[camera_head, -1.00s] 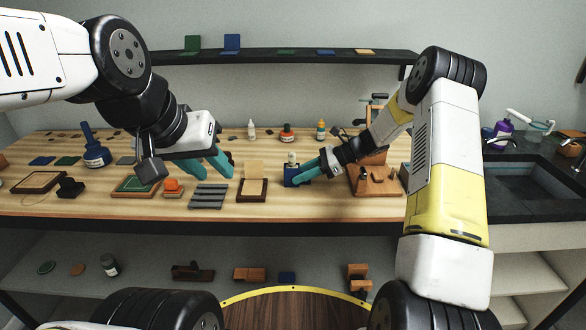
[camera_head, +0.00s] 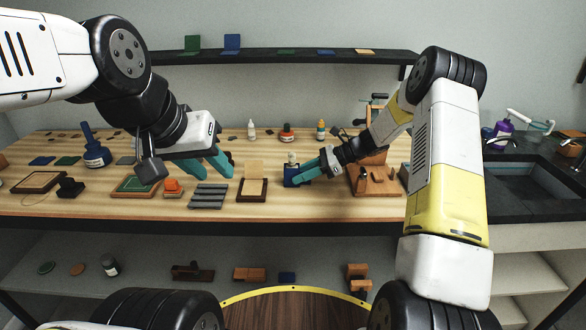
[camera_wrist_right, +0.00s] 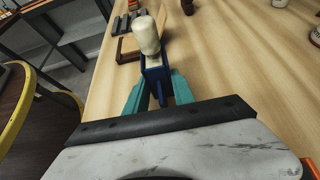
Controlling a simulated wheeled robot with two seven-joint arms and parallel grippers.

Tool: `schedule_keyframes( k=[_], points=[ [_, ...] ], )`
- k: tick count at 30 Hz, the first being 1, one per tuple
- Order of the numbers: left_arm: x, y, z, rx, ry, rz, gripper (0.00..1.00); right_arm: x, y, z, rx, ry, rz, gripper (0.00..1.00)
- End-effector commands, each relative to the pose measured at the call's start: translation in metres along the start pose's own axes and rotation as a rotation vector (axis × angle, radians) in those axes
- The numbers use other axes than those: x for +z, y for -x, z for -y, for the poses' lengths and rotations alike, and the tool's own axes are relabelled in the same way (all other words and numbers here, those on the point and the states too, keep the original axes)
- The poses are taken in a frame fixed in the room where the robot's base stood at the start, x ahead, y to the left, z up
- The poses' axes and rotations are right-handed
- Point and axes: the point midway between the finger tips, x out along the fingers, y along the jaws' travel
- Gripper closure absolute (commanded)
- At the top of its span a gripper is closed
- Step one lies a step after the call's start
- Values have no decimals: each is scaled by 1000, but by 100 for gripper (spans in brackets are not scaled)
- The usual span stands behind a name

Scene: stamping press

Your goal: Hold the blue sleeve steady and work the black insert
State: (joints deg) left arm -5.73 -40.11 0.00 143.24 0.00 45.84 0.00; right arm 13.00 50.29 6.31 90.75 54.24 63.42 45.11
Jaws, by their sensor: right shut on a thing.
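The blue sleeve (camera_head: 289,174) stands on the wooden table; it also shows in the right wrist view (camera_wrist_right: 157,74). A cream knob (camera_wrist_right: 147,35) rises at its top. My right gripper (camera_head: 301,177) is shut on the blue sleeve, with its teal fingers on either side in the right wrist view (camera_wrist_right: 158,90). My left gripper (camera_head: 219,175) is open and empty, left of the sleeve and above the table. I cannot make out a black insert; the sleeve's inside is hidden.
An open wooden box (camera_head: 252,189) lies left of the sleeve, with grey ridged strips (camera_head: 208,196) beyond it. A wooden press (camera_head: 375,181) stands close on the right.

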Motion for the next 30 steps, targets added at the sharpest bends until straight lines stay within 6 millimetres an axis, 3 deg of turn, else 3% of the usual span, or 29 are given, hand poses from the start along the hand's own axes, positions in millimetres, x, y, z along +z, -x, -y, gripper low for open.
schedule_keyframes(
  k=[30],
  points=[
    [-7, 0, -1, 2, -5, 11, 63, -3, -1, 0, 1, -1, -2, 100]
  ],
)
